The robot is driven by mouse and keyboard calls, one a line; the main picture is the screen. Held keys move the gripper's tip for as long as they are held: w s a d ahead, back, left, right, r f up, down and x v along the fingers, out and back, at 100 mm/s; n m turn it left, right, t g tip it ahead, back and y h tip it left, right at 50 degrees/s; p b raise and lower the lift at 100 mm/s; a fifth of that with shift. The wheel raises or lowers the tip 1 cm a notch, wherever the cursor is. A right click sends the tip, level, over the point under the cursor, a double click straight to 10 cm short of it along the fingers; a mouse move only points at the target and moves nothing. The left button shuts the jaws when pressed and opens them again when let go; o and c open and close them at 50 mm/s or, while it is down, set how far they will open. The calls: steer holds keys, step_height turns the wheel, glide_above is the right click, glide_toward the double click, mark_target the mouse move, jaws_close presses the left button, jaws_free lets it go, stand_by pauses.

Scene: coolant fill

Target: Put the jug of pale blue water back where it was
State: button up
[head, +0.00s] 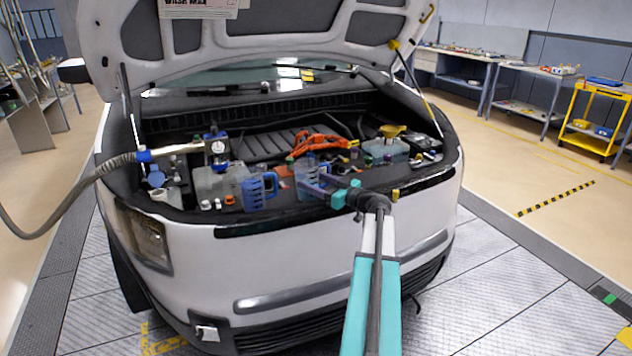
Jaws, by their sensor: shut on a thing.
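A clear jug with pale blue tint (304,166) is in the middle of the engine bay, just beyond my gripper (333,191). My gripper has teal parts and reaches in from the front right. It is shut on this jug, on its purple-blue handle side. The jug's base and the exact grip are partly hidden by the gripper and small parts. A second jug with a bright blue handle (261,189) stands to the left, near the front edge, apart from my gripper.
A translucent tank (218,181) is left, beside a hose nozzle (180,149). A pale tank with a yellow cap (387,150) is right. An orange part (318,143) lies behind. Several small caps crowd the front ledge. The raised hood (260,35) hangs above.

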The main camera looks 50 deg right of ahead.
steer(key=o, duration=1.5)
steer(key=shift+f, duration=0.1)
steer(key=shift+c, duration=0.2)
steer(key=shift+s, duration=0.25)
steer(key=s, duration=0.7)
steer(key=s+d, duration=0.1)
steer(key=s, duration=0.3)
steer(key=shift+s+b, duration=0.25)
steer(key=shift+b, duration=0.15)
